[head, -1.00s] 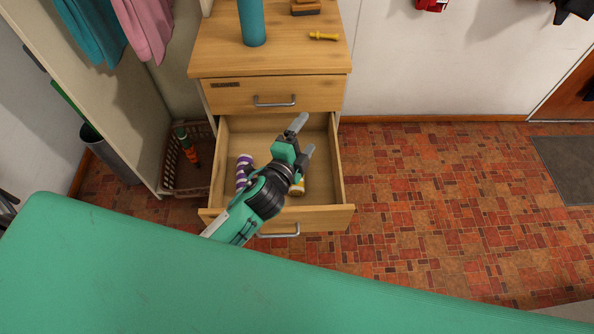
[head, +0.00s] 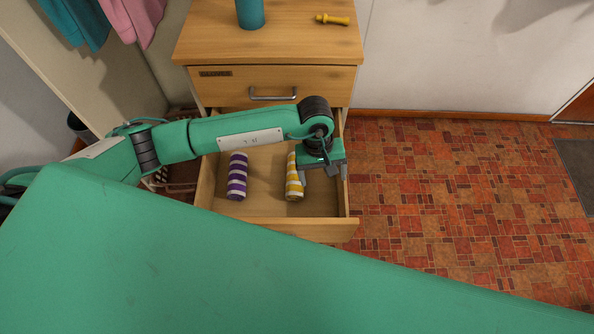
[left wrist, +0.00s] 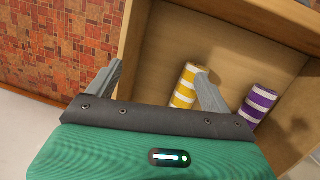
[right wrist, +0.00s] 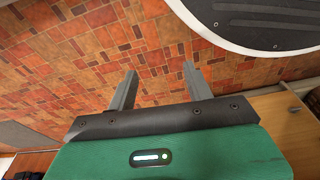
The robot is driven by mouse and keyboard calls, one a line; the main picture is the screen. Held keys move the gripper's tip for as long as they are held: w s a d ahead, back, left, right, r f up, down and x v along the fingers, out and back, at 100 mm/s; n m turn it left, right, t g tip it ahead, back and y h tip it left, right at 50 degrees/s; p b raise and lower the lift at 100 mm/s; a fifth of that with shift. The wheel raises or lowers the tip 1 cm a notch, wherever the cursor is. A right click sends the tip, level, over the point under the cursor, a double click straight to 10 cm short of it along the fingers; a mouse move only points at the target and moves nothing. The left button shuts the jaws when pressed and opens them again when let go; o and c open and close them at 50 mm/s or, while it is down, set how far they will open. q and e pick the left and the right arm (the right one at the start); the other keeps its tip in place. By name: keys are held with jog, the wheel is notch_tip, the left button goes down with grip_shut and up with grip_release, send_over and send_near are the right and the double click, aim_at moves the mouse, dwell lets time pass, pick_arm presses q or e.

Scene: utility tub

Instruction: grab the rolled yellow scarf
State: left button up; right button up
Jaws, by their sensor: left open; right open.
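The rolled yellow scarf (head: 294,178), yellow with white stripes, lies in the open drawer (head: 264,207), right of its middle in the head view. It also shows in the left wrist view (left wrist: 187,86), near the finger on the picture's right. My left gripper (head: 325,178) is open and empty over the drawer's right side, just right of the scarf; part of the scarf's edge is close to or behind a finger. I cannot tell whether they touch. My right gripper (right wrist: 156,82) is open and empty above the tiled floor, and shows only in its own wrist view.
A rolled purple and white scarf (head: 237,176) lies in the drawer's left part, also in the left wrist view (left wrist: 258,104). The closed upper drawer (head: 270,88) is behind my left arm.

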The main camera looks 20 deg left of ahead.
aim_at(295, 178)
pick_arm(q)
jog(key=w+a+m+t+y, duration=0.1)
jog(key=w+a+y, duration=0.3)
jog(key=a, duration=0.2)
jog(key=f, duration=0.2)
jog(key=a+f, duration=0.1)
jog(key=f, duration=0.5)
jog(key=shift+s+a+f, duration=0.15)
jog(key=shift+a+f, duration=0.05)
jog(key=shift+a, duration=0.1)
jog(key=shift+s+a+f+p, duration=0.1)
jog(key=shift+a+f, duration=0.05)
jog(key=shift+f, duration=0.8)
jog(key=shift+s+a+f+p, duration=0.1)
jog(key=shift+f, duration=0.8)
jog(key=shift+s+a+f+p, duration=0.1)
jog(key=shift+a+f, duration=0.05)
jog(key=shift+f, duration=0.8)
jog(key=c, duration=1.1)
pick_arm(e)
jog(key=shift+d+f, duration=0.25)
jog(key=shift+f, duration=0.5)
